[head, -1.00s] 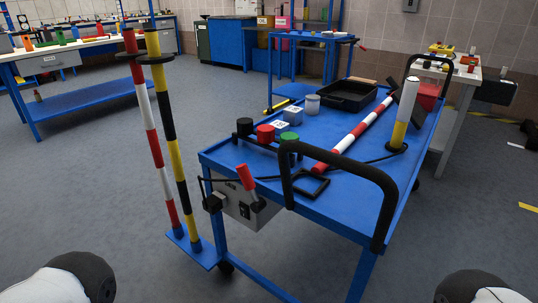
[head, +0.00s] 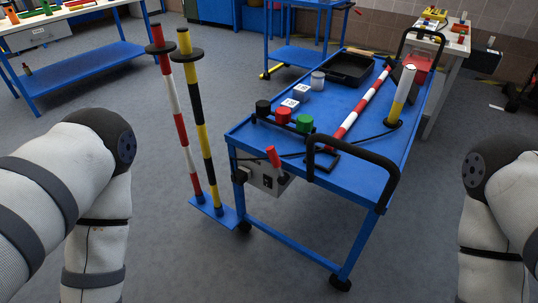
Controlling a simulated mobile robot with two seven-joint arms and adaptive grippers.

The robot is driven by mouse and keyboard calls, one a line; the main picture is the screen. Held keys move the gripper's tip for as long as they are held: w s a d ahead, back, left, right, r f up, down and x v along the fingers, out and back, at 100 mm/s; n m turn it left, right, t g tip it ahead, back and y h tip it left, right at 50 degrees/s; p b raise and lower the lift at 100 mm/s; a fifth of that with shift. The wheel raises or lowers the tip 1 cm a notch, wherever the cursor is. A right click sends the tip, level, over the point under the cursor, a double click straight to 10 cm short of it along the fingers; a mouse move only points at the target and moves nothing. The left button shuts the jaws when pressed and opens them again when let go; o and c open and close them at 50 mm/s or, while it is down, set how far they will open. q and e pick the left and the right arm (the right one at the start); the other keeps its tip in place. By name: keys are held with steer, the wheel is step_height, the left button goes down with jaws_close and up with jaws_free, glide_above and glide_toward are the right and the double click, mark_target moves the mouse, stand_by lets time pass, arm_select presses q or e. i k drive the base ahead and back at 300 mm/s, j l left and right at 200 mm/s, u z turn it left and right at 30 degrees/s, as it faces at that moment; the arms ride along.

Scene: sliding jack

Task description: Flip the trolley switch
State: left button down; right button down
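The blue trolley (head: 362,184) stands in the middle of the head view, with a black push handle at its near end. A grey switch box (head: 262,180) hangs on the trolley's near left side. Its switch is a lever with a red grip (head: 273,156), tilted up and to the left. A small black socket or rocker shows on the box beside the lever. My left arm is at the left and my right arm at the right, both bent downward and apart from the trolley. Both grippers are out of view.
Black, red and green knobs (head: 304,122) sit on the trolley top with a black tray (head: 350,68) and a red-white bar (head: 358,104). Two striped poles on a blue base (head: 216,213) stand just left of the trolley. The floor in front is clear.

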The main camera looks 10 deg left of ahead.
mark_target(267, 183)
steer(key=j+z, duration=0.2)
steer(key=j, duration=0.25)
steer(key=k+j+z, duration=0.2)
steer(key=j, duration=0.2)
steer(key=j+z, duration=0.15)
steer(key=j, duration=0.3)
steer(key=j+z, duration=0.2)
steer(key=j, duration=0.25)
steer(key=k+j+z, duration=0.2)
steer(key=j, duration=0.15)
